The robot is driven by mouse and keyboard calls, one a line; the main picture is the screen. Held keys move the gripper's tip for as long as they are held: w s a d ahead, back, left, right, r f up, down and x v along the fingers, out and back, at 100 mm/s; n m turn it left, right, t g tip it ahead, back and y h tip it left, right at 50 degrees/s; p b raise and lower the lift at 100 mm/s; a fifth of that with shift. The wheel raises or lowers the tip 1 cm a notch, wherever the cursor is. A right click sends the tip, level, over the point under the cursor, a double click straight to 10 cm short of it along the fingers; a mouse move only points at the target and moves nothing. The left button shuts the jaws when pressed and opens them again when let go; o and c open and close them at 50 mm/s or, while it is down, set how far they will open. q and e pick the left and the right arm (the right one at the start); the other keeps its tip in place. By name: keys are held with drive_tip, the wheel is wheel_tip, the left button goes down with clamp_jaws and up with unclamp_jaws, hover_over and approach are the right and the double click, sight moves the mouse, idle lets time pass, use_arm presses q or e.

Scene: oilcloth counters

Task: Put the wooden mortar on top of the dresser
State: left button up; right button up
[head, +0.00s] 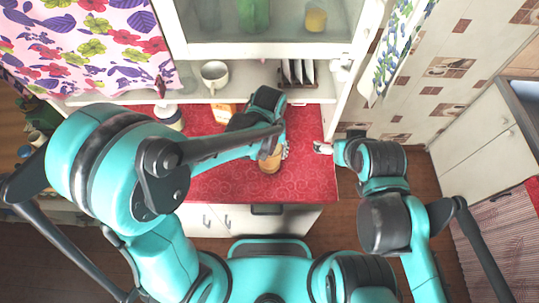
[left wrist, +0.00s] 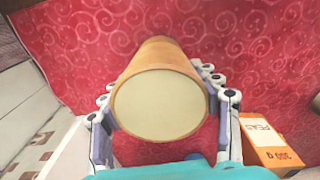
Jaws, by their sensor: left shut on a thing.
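The wooden mortar (head: 270,164), a tan, slightly tapered round piece, is between the fingers of my left gripper (head: 276,150) over the red counter. In the left wrist view, the mortar (left wrist: 158,103) shows its round pale end to the camera, and the jointed fingers of my left gripper (left wrist: 155,90) close on both its sides. I cannot tell whether it touches the cloth. The white dresser (head: 338,92) has a red patterned top (head: 230,186), shelves and a glass-fronted upper part. My right gripper (head: 322,147) is small in view at the counter's right edge, its jaws unclear.
An orange peas box (left wrist: 266,142) stands close beside the left gripper; it also shows in the head view (head: 222,112). A white-bodied jar (head: 168,114) is at the left. The front counter is clear.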

use_arm(q)
drive_tip(key=shift+f, duration=0.85)
drive_tip(key=shift+f+b, duration=0.15)
drive_tip(key=shift+b, duration=0.15)
drive_tip(key=o, duration=1.3)
drive_tip(key=shift+o, duration=0.2)
